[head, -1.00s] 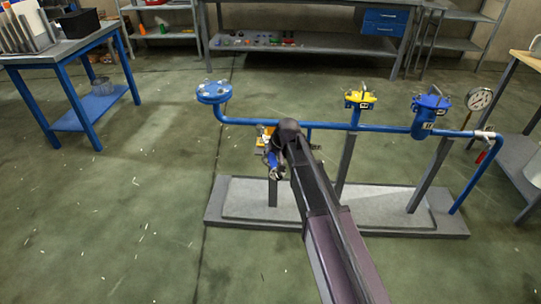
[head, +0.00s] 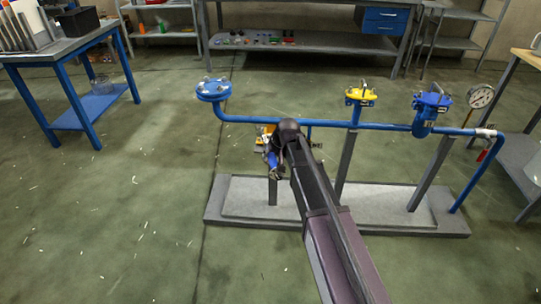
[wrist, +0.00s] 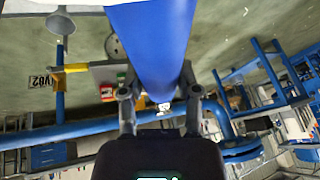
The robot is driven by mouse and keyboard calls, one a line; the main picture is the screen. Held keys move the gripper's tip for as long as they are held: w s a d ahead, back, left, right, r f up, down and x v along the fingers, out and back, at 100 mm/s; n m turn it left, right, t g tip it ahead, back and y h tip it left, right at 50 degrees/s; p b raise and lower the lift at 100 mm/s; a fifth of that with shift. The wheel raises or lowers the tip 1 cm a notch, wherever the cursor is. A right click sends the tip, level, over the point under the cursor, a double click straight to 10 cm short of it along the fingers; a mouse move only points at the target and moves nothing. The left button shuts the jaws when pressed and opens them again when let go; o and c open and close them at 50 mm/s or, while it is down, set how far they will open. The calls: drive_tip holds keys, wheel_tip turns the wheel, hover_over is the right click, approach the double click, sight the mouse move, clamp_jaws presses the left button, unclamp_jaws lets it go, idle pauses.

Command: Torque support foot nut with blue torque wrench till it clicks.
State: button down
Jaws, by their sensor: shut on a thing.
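My gripper (wrist: 158,98) is shut on a thick blue cylinder, which looks like the handle of the blue torque wrench (wrist: 153,40); its fingers lie on both sides of it. In the head view the blue wrench part (head: 273,162) shows just left of my gripper, below the blue pipe (head: 375,126). A short grey support post (head: 273,192) stands below it on the grey base plate (head: 447,218). I cannot make out the support foot nut, nor whether the wrench head touches it; my arm hides part of this area.
The pipe carries a round blue flange (head: 213,90), a yellow valve (head: 360,96), a blue valve (head: 431,103) and a gauge (head: 480,97). Two slanted grey posts hold it up. A blue-legged table (head: 62,46) stands at left. The floor at left front is clear.

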drive_tip(key=shift+f+b, duration=1.1)
idle(0.5)
drive_tip(key=shift+w+d, duration=0.1)
idle(0.4)
drive_tip(key=shift+w+d+f+n+g+y, duration=0.1)
drive_tip(key=shift+w+d+n+g+y, duration=0.15)
drive_tip(key=shift+d+n, duration=0.4)
drive_tip(key=shift+w+d+n+g+y, duration=0.15)
drive_tip(key=shift+w+d+n, duration=0.25)
drive_tip(key=shift+d, duration=0.35)
drive_tip(key=shift+w+d+n+g, duration=0.2)
drive_tip(key=shift+w+d+n, duration=0.2)
drive_tip(key=shift+d+n, duration=0.25)
drive_tip(key=shift+w+d+n+g, duration=0.2)
drive_tip(key=shift+w+d+n, duration=0.2)
drive_tip(key=shift+d, duration=0.3)
drive_tip(key=shift+w+d, duration=0.1)
